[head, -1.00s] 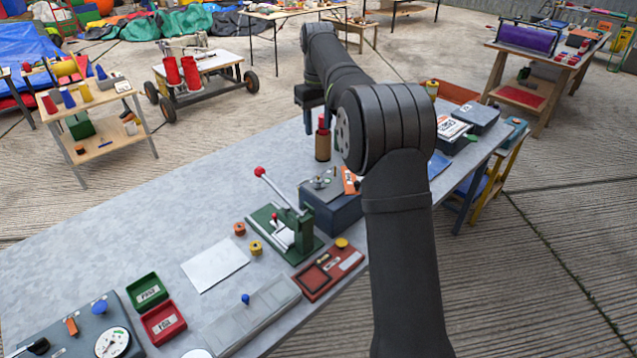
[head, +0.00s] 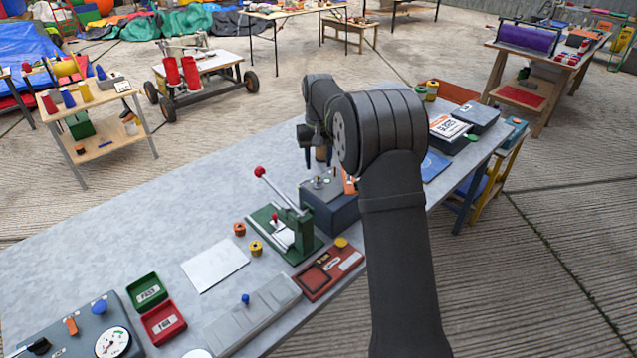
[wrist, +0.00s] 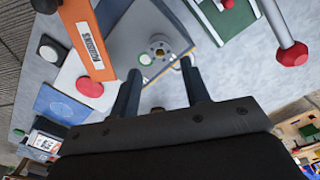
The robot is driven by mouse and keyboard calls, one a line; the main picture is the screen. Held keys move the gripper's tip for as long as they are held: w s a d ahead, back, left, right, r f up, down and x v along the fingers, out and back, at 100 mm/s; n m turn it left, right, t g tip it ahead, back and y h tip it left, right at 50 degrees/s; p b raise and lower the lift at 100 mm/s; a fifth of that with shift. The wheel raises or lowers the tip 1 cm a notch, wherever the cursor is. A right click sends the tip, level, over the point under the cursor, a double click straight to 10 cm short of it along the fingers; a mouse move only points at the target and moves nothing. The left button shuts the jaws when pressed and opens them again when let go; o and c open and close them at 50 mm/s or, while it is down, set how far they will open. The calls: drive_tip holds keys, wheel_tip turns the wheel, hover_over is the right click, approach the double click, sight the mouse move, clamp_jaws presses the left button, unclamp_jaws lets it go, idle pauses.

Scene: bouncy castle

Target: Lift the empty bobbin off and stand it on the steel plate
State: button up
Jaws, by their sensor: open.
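A small metallic bobbin (wrist: 158,48) stands on the grey top of a blue box (wrist: 183,20) in the wrist view. In the head view the box (head: 332,213) stands behind the green lever press, with a small silver piece (head: 318,183) on top. My gripper (wrist: 160,68) is open and empty, its fingertips pointing toward the bobbin and apart from it. In the head view my arm partly hides the gripper, above the box's far side. The steel plate (head: 215,264) lies flat and bare on the bench, left of the press.
The green press (head: 285,232) has a raised red-knobbed lever (head: 260,172) near the box. An orange labelled piece (wrist: 92,38) is beside the box top. Orange (head: 239,229) and yellow (head: 256,247) spools stand near the plate. The bench's left rear is clear.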

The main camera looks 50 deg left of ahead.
sight(319, 177)
wheel_tip(319, 177, down, 6)
drive_tip(key=shift+d+r, duration=0.1)
idle(0.4)
drive_tip(key=c, duration=0.8)
drive_tip(key=shift+o, duration=0.2)
drive_tip(key=shift+r, duration=0.1)
